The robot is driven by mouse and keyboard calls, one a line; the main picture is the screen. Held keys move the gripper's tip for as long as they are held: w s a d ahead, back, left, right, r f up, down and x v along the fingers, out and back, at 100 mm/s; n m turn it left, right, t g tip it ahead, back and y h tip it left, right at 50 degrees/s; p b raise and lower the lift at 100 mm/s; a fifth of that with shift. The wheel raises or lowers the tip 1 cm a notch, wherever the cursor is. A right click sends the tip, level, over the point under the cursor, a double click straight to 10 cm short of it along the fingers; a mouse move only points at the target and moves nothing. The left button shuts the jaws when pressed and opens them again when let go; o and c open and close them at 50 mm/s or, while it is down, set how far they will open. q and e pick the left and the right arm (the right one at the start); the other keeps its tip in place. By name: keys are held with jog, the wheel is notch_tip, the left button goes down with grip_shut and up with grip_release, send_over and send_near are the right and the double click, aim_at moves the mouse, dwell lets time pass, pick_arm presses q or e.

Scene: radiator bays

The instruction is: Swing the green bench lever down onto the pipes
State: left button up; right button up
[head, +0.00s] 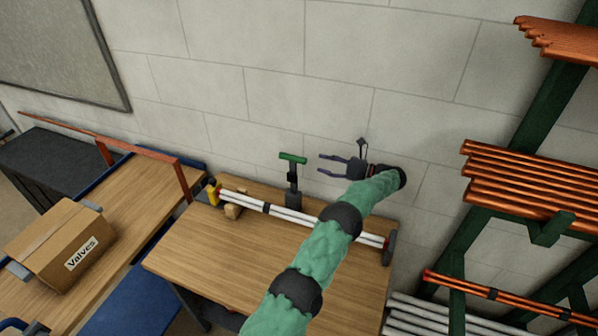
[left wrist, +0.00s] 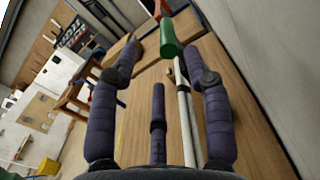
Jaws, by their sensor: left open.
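The green bench lever (head: 293,158) stands upright at the back of the wooden bench, its T-shaped green handle on a dark stem. The white pipes (head: 310,222) lie along the bench in front of the lever's base. My left gripper (head: 320,164) is open and empty, just right of the lever handle, with its fingers pointing left at it and a small gap between. In the left wrist view the green handle (left wrist: 170,38) shows ahead, near the fingertips. The white pipes (left wrist: 186,110) run below, partly hidden by a finger. My right gripper is not in view.
A yellow piece (head: 213,193) and a wooden block (head: 234,211) sit at the pipes' left end. A dark bracket (head: 389,247) stands at the right end. A wall (head: 330,120) is close behind. A rack of copper pipes (head: 520,185) stands at right, a Valves box (head: 62,243) at left.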

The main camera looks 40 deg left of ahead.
aim_at(297, 159)
pick_arm(q)
jog(key=x, duration=0.3)
jog(key=f+x, duration=0.1)
jog(key=x, duration=0.3)
jog(key=f+b+x, duration=0.1)
jog(key=x, duration=0.3)
grip_shut()
